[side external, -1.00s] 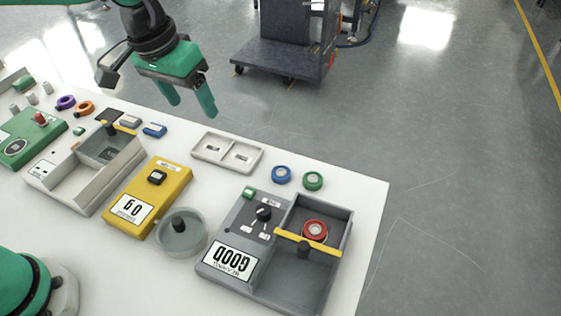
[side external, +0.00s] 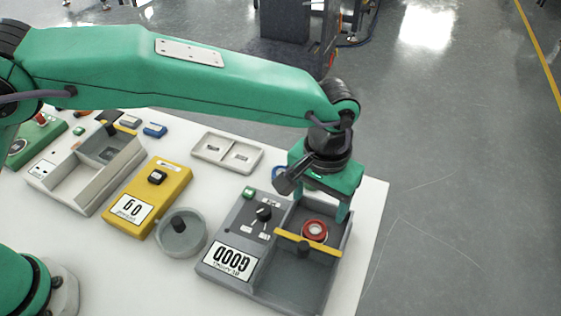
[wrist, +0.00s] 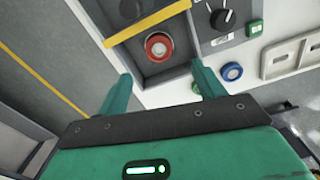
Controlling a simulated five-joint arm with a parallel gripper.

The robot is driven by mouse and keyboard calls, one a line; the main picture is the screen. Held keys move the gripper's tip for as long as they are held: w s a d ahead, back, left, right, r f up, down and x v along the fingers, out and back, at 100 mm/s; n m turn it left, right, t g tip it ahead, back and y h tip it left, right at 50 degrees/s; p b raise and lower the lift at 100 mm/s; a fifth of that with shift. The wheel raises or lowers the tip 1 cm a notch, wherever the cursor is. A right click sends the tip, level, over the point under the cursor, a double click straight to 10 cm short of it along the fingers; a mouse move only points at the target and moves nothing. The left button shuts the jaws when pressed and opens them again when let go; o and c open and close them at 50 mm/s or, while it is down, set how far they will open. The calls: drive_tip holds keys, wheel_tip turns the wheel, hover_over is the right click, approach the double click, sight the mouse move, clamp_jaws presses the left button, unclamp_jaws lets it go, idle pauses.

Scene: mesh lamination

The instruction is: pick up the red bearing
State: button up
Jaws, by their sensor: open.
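The red bearing (side external: 314,230) is a red ring with a pale centre. It lies in the far compartment of the grey box (side external: 345,240), behind the yellow bar (side external: 307,242). It also shows in the wrist view (wrist: 158,46), ahead of the fingertips. My gripper (side external: 318,200) is over the far end of the box, just behind the bearing in the side view. In the wrist view my gripper (wrist: 160,82) has its two fingers spread wide, with nothing between them. I cannot tell how high the fingertips are above the box floor.
The box walls and the yellow bar (wrist: 148,20) bound the bearing's compartment. A blue ring (wrist: 231,71) lies outside the box.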

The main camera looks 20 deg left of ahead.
sight(315, 229)
drive_tip(key=shift+s+d+f, duration=0.15)
drive_tip(key=shift+d+f, duration=0.1)
drive_tip(key=shift+d, duration=0.05)
drive_tip(key=shift+a+f, duration=0.15)
drive_tip(key=shift+f, duration=1.8)
drive_tip(key=shift+a+f, duration=0.1)
drive_tip(key=shift+f, duration=1.85)
drive_tip(key=c, duration=1.2)
drive_tip(key=shift+r, duration=0.1)
drive_tip(key=shift+r, duration=5)
